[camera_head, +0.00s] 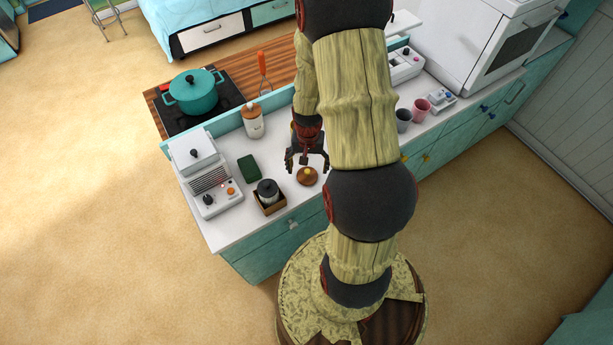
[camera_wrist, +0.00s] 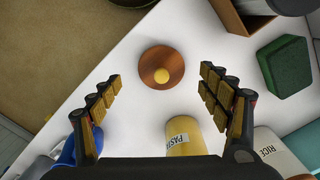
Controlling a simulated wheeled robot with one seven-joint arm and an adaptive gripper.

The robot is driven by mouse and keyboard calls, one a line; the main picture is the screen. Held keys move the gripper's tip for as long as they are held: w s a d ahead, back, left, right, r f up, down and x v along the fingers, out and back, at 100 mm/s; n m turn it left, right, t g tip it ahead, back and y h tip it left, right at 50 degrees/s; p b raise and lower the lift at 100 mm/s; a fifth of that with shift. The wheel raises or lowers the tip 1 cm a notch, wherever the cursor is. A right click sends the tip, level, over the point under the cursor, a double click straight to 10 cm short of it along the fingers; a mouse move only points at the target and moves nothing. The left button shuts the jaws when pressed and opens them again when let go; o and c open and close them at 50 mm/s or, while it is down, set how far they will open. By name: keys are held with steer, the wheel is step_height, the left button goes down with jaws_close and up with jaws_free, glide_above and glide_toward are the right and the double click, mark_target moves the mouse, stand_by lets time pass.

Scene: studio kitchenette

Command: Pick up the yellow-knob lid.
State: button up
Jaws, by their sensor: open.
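The lid is a round brown wooden disc with a small yellow knob, lying on the white counter in the head view (camera_head: 307,177). In the wrist view the lid (camera_wrist: 154,70) lies ahead of my fingertips, roughly midway between them and a little to the left, touched by neither finger. My gripper (camera_head: 306,162) is open and empty above the counter, just behind the lid in the head view. Its two padded fingers spread wide in the wrist view (camera_wrist: 165,85).
A yellow jar labelled PASTA (camera_wrist: 184,137) stands between and below the fingers. A green block (camera_wrist: 286,66), a RICE container (camera_wrist: 275,148) and a wooden box (camera_head: 270,206) holding a dark canister are nearby. The counter edge lies just beyond the lid.

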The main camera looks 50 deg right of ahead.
mark_target(307, 172)
step_height(307, 172, down, 4)
steer(key=shift+a+f+b, duration=0.15)
steer(key=shift+b, duration=0.15)
steer(key=shift+c, duration=0.6)
steer(key=c, duration=1.1)
